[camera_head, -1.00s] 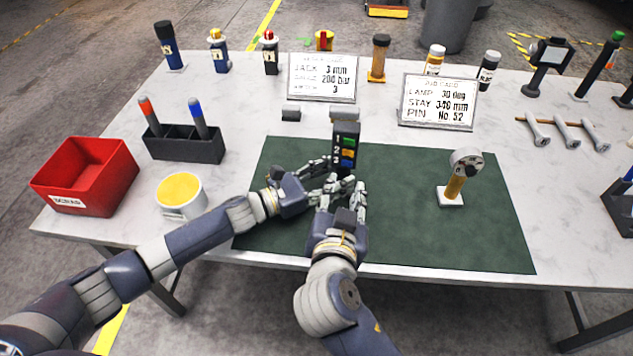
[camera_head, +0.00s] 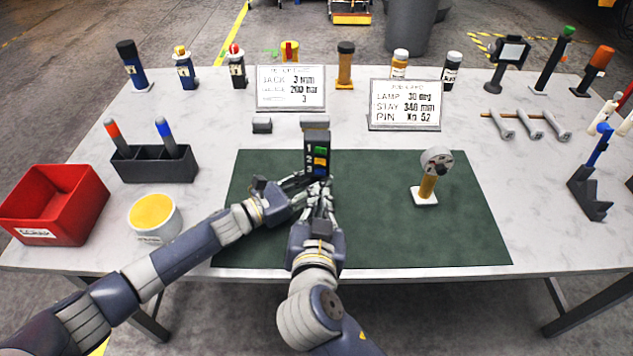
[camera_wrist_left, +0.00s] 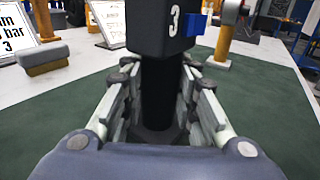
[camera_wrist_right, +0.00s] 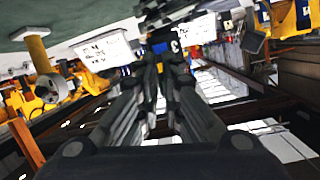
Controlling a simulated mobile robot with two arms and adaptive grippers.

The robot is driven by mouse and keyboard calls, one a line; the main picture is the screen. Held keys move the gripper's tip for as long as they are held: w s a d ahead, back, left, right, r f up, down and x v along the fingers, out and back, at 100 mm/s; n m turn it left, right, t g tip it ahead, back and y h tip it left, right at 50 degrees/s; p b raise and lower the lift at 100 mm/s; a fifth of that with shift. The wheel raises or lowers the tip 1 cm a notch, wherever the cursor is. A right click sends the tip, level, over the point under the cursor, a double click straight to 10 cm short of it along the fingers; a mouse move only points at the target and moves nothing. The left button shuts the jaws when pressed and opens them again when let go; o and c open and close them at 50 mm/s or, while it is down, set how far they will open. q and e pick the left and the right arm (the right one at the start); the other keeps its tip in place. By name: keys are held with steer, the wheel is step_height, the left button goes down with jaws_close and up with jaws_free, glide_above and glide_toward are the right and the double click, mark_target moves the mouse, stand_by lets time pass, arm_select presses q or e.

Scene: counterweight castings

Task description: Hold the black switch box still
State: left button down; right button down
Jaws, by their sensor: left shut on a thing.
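The black switch box (camera_head: 317,148) stands upright on the green mat, with green, yellow and blue switches beside numbers on its face. My left gripper (camera_head: 300,190) is shut on its lower part from the left. In the left wrist view the fingers (camera_wrist_left: 158,105) flank the black post under the box (camera_wrist_left: 160,25), whose visible face reads 3. My right gripper (camera_head: 321,188) is just in front of the box, below its switches, with its fingers drawn together. In the right wrist view its fingers (camera_wrist_right: 165,65) converge near the tips; contact with the box cannot be told.
A lamp-like stand (camera_head: 428,180) stands on the mat (camera_head: 390,235) to the right. A yellow-topped tub (camera_head: 155,217), black holder (camera_head: 150,165) and red bin (camera_head: 50,205) are left. Two cards (camera_head: 291,88) (camera_head: 405,105) stand behind.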

steer(key=s+f+n+t+y, duration=0.1)
steer(key=s+n+y, duration=0.1)
steer(key=n, duration=1)
steer(key=s+d+f+n+t+y, duration=0.1)
steer(key=s+f+n+y, duration=0.1)
steer(key=n, duration=1)
steer(key=shift+s+y, duration=0.8)
steer(key=shift+y, duration=0.3)
steer(key=shift+f, duration=0.1)
glide_toward(320, 172)
steer(key=w+a, duration=0.4)
steer(key=shift+w+a, duration=0.1)
steer(key=shift+w, duration=0.1)
steer(key=shift+w+d, duration=0.25)
steer(key=shift+w, duration=0.25)
